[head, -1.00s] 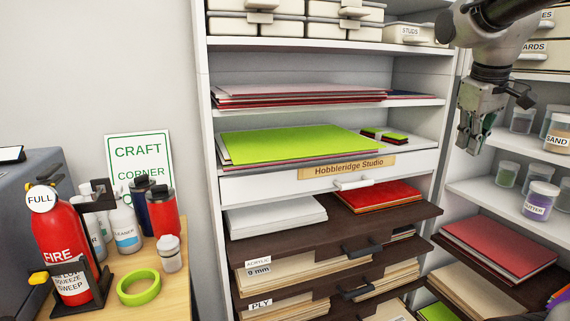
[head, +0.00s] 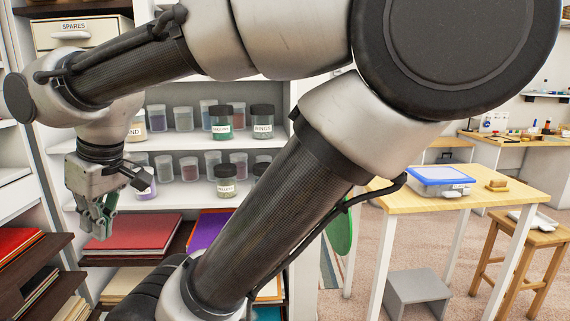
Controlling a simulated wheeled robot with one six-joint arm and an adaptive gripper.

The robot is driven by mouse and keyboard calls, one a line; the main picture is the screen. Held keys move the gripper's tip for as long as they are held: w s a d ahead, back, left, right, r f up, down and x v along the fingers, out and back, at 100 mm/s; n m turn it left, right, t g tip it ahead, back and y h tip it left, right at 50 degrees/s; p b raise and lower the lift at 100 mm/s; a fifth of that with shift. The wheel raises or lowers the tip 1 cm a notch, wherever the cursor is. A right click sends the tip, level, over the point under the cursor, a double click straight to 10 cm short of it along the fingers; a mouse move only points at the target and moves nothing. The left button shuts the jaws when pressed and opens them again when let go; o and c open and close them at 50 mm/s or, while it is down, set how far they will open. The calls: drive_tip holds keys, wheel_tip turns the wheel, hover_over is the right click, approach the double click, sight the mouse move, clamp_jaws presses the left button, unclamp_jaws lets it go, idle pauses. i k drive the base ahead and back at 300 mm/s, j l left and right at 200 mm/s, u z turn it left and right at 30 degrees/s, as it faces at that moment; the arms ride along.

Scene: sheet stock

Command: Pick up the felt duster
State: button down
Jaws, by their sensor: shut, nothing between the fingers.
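A small brown block (head: 497,185) lies on the light wood table at the right, just right of a blue-framed box with a pale top (head: 440,176). It could be the felt duster, but it is too small to tell for sure. My gripper (head: 100,232) is at the left, pointing down in front of the shelves, far from the table. Its fingers are shut and I see nothing held in them.
My arm crosses the middle of the view and hides part of the shelves. Jars (head: 222,122) stand on the white shelves; coloured sheets (head: 132,238) lie below. A grey step (head: 415,292) is under the table (head: 400,193); a wooden stool (head: 535,232) stands at its right.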

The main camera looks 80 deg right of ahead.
sight(499, 184)
drive_tip(key=k+z, duration=0.15)
drive_tip(key=z, duration=0.3)
drive_tip(key=k+l+z, duration=0.1)
drive_tip(key=z, duration=0.35)
drive_tip(key=k+l+z, duration=0.1)
drive_tip(key=z, duration=0.35)
drive_tip(key=k+l+z, duration=0.1)
drive_tip(key=l+z, duration=0.15)
drive_tip(key=z, duration=0.15)
drive_tip(key=l+z, duration=0.2)
drive_tip(key=z, duration=0.25)
drive_tip(key=j+z, duration=0.25)
drive_tip(key=z, duration=0.2)
drive_tip(key=j+z, duration=0.3)
drive_tip(key=z, duration=0.15)
drive_tip(key=j+z, duration=0.25)
drive_tip(key=z, duration=0.2)
drive_tip(key=k+j+z, duration=0.15)
drive_tip(key=z, duration=0.3)
